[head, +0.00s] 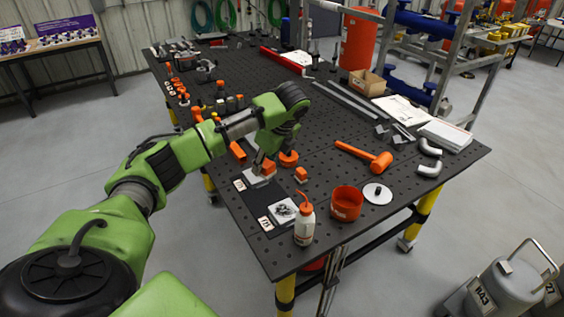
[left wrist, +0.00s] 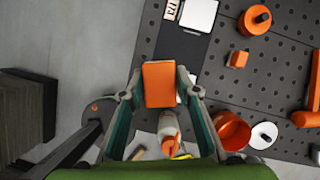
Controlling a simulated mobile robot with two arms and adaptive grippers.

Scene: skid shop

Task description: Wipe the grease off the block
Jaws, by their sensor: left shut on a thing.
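A white block (head: 282,211) with dark grease smeared on its top lies on a dark mat near the table's front corner, beside a label. In the left wrist view it is mostly hidden under the thing in my gripper. My left gripper (head: 262,166) is shut on an orange pad (left wrist: 159,84), held between the two fingers. In the head view the gripper is over the mat's far end, near a plain pale block (head: 258,180). That pale block also shows at the top of the left wrist view (left wrist: 198,14). My right gripper is not in view.
A white bottle (head: 304,224) with an orange nozzle stands close beside the greasy block. An orange bowl (head: 346,204), a white lid (head: 378,194), an orange mallet (head: 366,156) and a small orange block (head: 301,175) lie to the right. Several small parts crowd the table's left edge.

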